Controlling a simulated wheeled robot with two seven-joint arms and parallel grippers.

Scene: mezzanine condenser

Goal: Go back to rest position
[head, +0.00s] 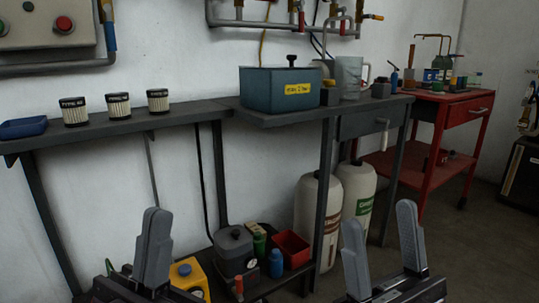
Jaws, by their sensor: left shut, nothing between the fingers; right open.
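My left gripper (152,248) is at the lower left of the head view, in front of the shelf. Its fingers are together with nothing between them. My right gripper (381,249) is at the lower right of the view, in front of the bench. Its two fingers stand apart and the gap between them is empty. Neither gripper touches anything that I can see. The arms behind the grippers are mostly cut off by the bottom edge.
A grey bench (300,116) holds a blue box (267,92) and jug (349,73). The shelf (185,117) holds filters (118,106) and a blue tray (23,128). Below are containers (318,205) and a red bin (290,249). A red cart (440,98) stands right; floor (460,250) there looks clear.

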